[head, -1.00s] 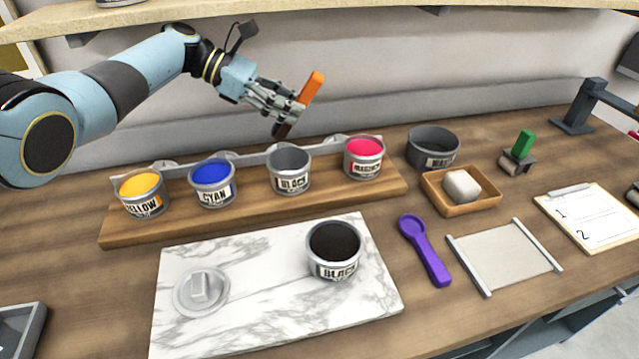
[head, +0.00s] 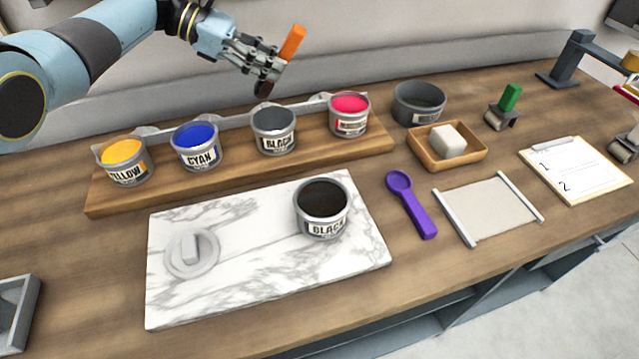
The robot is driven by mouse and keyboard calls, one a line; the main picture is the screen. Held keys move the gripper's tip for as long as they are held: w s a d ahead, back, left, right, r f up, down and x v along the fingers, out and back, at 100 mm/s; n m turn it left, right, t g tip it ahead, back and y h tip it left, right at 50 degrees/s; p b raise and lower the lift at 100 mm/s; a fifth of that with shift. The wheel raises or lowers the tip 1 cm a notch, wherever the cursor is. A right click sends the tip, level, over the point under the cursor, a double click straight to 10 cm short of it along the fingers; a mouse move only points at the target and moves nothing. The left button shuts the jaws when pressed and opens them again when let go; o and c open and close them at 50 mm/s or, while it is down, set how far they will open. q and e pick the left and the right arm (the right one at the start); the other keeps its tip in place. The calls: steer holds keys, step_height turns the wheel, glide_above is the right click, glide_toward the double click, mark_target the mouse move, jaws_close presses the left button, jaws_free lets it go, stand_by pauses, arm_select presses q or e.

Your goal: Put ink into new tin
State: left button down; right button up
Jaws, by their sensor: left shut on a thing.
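My left gripper (head: 268,66) is shut on an orange-handled tool (head: 292,44). The tool is tilted, handle up, with its dark lower end above and slightly behind the grey-black ink tin (head: 274,142) on the wooden rack. An open tin labelled BLACK (head: 324,228) stands on the marble slab (head: 265,270), with dark brown-black inside. A grey lid (head: 192,253) lies on the slab to its left. My right gripper is not in view.
To the right are a dark grey tub (head: 418,112), a wooden tray (head: 470,157), a purple spoon (head: 410,207), a green-handled roller (head: 509,98) and a clipboard (head: 560,185).

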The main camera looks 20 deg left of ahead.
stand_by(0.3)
arm_select(q)
steer(key=shift+s+d+f, duration=0.15)
steer(key=shift+d+f, duration=0.05)
steer(key=shift+d, duration=0.05)
steer(key=s+d+r+h+b, duration=0.2)
steer(key=s+d+h, duration=0.1)
steer(key=s+d, duration=1.2)
step_height(320, 180, down, 9)
steer(key=b, duration=0.7)
steer(key=shift+s+a+r+t, duration=0.15)
steer(key=shift+a+r+t, duration=0.05)
steer(key=shift+a+t, duration=0.1)
steer(key=shift+r, duration=0.1)
